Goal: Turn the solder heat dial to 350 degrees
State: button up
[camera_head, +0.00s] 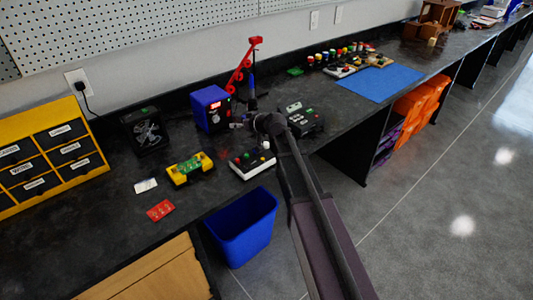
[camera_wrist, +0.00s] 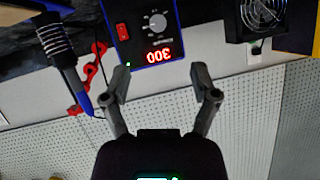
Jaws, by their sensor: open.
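The blue solder station (camera_head: 211,108) stands on the black bench, near the wall. In the wrist view, which is upside down, its dark front panel shows a grey round heat dial (camera_wrist: 156,22), a red switch (camera_wrist: 122,31) and a red display (camera_wrist: 158,56) reading 300. My gripper (camera_wrist: 164,84) is open and empty, with its two fingers spread below the display in that view and apart from the dial. In the head view my gripper (camera_head: 238,125) is just right of the station, and its fingers are too small to make out clearly.
A soldering iron (camera_wrist: 62,55) stands beside the station, near a red stand arm (camera_head: 240,75). A black fan unit (camera_head: 147,132) is to the left. A yellow board holder (camera_head: 190,169) and a white button box (camera_head: 251,164) lie in front. A blue bin (camera_head: 242,228) is below.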

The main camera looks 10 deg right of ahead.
jog(key=s+d+f+m+g+h+p, duration=0.1)
jog(key=s+d, duration=0.3)
jog(key=s, duration=0.4)
jog(key=s+d+f+m+g+h+p, duration=0.1)
jog(key=s+d+g+h+p, duration=0.2)
jog(key=s, duration=0.5)
jog(key=shift+d+f+g+p, duration=0.3)
jog(key=shift+d+g+p, duration=0.3)
jog(key=shift+d+g, duration=0.15)
jog(key=shift+s, duration=0.1)
jog(key=s+d+r+m+g+h+p, duration=0.1)
jog(key=s+d+m+g+h+p, duration=0.1)
jog(key=s+d, duration=0.3)
jog(key=s+d+r+m+g+h+p, duration=0.1)
jog(key=s+d+m+g+h+p, duration=0.1)
jog(key=s, duration=0.7)
jog(key=d+h, duration=0.1)
jog(key=d, duration=0.1)
jog(key=shift+s+d+p, duration=0.15)
jog(key=shift+d+p, duration=0.15)
jog(key=shift+d, duration=0.1)
jog(key=shift+c, duration=0.3)
